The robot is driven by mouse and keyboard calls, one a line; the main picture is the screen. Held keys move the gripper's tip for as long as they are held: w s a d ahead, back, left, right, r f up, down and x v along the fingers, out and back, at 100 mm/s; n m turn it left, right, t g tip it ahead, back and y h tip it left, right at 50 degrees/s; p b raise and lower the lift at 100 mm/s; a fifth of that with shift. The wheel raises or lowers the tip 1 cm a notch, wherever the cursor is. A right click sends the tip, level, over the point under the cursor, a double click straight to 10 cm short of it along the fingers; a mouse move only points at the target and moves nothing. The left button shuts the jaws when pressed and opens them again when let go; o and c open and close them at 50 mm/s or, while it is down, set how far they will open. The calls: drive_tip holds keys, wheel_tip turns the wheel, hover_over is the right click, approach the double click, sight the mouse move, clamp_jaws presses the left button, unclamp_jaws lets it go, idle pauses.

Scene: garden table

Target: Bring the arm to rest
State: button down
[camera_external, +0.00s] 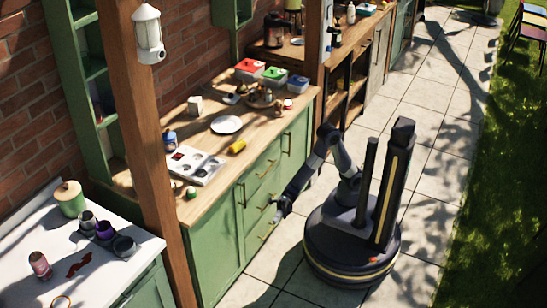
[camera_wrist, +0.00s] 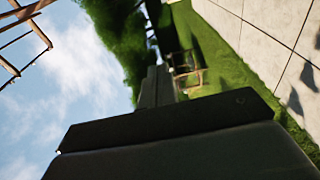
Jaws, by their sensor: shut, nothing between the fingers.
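My arm reaches left from my base on the paved path and bends downward. My gripper (camera_external: 279,212) hangs at its end, in front of the green drawer fronts (camera_external: 258,195) and below the edge of the wooden worktop. It is small in the outside view, and I cannot tell whether it touches a drawer handle. In the wrist view the dark gripper (camera_wrist: 157,84) fills the lower middle, with its fingers shut together and nothing held.
A wooden post (camera_external: 150,130) stands at left. Paving (camera_external: 430,100) is free behind my base. The wrist view shows sky, foliage, grass and paving (camera_wrist: 260,45).

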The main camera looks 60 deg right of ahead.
drive_tip(key=s+a+m+t+h+p, duration=0.1)
drive_tip(key=s+a+m+t+p, duration=0.2)
drive_tip(key=a, duration=1)
drive_tip(key=s+a+m+t+p, duration=0.3)
drive_tip(key=s+a+t+p, duration=0.4)
drive_tip(key=s+a, duration=0.5)
drive_tip(key=shift+s+a+m+h+p, duration=0.25)
drive_tip(key=shift+a+m+h+p, duration=0.15)
drive_tip(key=shift+a+p, duration=0.45)
drive_tip(key=shift+a, duration=0.1)
drive_tip(key=w+d+n+g+y+b, duration=0.1)
drive_tip(key=w+d+n+g+b, duration=0.1)
drive_tip(key=d, duration=0.8)
drive_tip(key=shift+w+d+n+g+y+b, duration=0.15)
drive_tip(key=shift+w+n+g+y+b, duration=0.25)
drive_tip(key=shift+g+b, duration=0.55)
